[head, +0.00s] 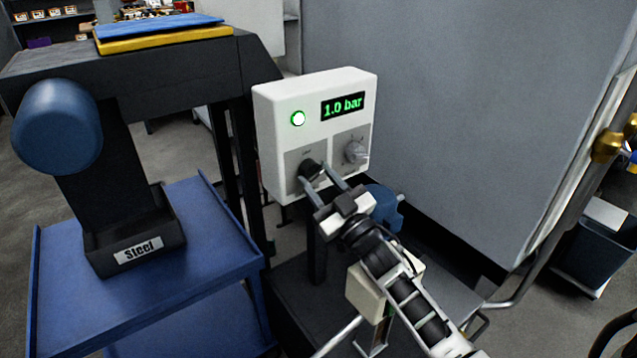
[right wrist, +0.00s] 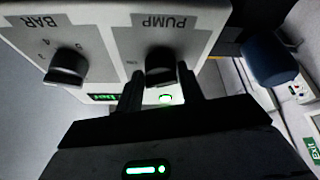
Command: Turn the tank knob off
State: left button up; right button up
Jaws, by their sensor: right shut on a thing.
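A white control box (head: 268,110) shows a green lit light (head: 298,118) and a display (head: 343,106) reading 1.0 bar. It has two knobs on grey plates. The left, dark knob (head: 310,167) is labelled PUMP in the right wrist view, where the knob (right wrist: 160,66) sits between the fingers. The other knob (head: 355,151) is labelled BAR there (right wrist: 68,66). No label reading "tank" shows. My right gripper (head: 322,174) is shut on the PUMP knob; its fingers partly hide it, and the knob's exact setting is unclear. My left gripper is out of view.
A blue cart (head: 215,235) stands at the left with a black bin (head: 140,247) labelled Steel. A blue rounded body (head: 58,126) is above it. A large grey panel (head: 450,120) stands close behind and right of the box. A metal pipe (head: 545,250) runs at the right.

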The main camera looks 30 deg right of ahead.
jog(key=n+y, duration=0.2)
jog(key=n, duration=0.2)
jog(key=shift+d+g, duration=0.1)
jog(key=shift+g, duration=0.3)
jog(key=n+y, duration=0.1)
jog(key=n, duration=0.1)
jog(key=n+g+y, duration=0.1)
jog(key=n, duration=0.2)
jog(key=shift+d+r+g+p, duration=0.1)
jog(key=shift+d+g+p, duration=0.05)
jog(key=shift+g+p, duration=0.15)
jog(key=n+g, duration=0.1)
jog(key=n, duration=0.1)
jog(key=n+y+p, duration=0.1)
jog(key=n, duration=0.1)
jog(key=shift+d+r+n+g, duration=0.1)
jog(key=shift+n+g, duration=0.2)
jog(key=shift+g, duration=0.1)
jog(key=shift+n+g+p, duration=0.3)
jog(key=shift+n+g, duration=0.1)
jog(key=shift+n, duration=1)
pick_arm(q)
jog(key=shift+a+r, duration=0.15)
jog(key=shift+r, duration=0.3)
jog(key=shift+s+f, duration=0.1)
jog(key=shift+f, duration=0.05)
pick_arm(e)
jog(key=shift+n+g+y, duration=0.3)
